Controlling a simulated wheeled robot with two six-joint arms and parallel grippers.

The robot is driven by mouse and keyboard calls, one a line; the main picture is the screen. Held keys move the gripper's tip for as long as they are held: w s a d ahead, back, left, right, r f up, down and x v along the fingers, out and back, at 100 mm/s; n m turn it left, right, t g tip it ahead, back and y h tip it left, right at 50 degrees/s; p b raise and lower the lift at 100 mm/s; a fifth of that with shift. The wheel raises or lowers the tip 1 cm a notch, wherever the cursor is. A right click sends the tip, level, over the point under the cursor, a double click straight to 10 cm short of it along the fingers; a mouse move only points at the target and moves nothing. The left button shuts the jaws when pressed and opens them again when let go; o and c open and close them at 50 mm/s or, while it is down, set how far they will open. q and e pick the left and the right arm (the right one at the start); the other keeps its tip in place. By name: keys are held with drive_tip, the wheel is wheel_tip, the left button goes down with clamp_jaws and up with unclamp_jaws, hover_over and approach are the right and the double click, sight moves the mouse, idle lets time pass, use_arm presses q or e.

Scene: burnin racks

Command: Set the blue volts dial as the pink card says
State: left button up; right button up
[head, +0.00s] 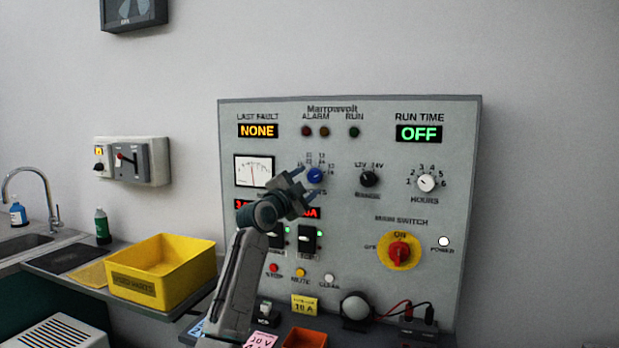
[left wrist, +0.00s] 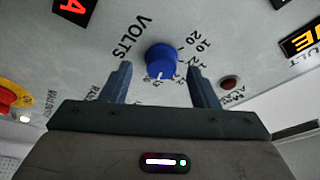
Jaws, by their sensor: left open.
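The blue volts dial (head: 316,175) is on the grey panel (head: 350,150), right of the needle meter. In the left wrist view the dial (left wrist: 162,58) shows a white pointer mark at its lower edge, with a printed number scale around it. My left gripper (head: 305,193) is in front of the panel, close to the dial and covering part of its label. In the left wrist view its two open fingers (left wrist: 160,82) stand either side of the dial, apart from it. The pink card (head: 262,341) is at the bottom edge, partly cut off; its writing is too small to read surely.
A black range knob (head: 370,178) is right of the dial, and a white hours knob (head: 426,183) farther right. The red main switch (head: 400,251) is lower right. Switches sit below my gripper. A yellow bin (head: 162,272) stands on the left counter. An orange tray (head: 305,338) is below.

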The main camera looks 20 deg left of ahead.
use_arm(q)
drive_tip(key=shift+w+d+r, duration=0.15)
drive_tip(key=shift+w+r, duration=0.2)
drive_tip(key=shift+w, duration=0.25)
drive_tip(key=shift+w+d+f, duration=0.1)
drive_tip(key=shift+w, duration=0.3)
use_arm(e)
drive_tip(key=shift+s+d+f, duration=0.1)
drive_tip(key=shift+s+f, duration=0.3)
drive_tip(key=shift+s, duration=0.4)
use_arm(q)
drive_tip(key=shift+s, duration=0.1)
drive_tip(key=shift+c, duration=0.4)
drive_tip(key=c, duration=0.9)
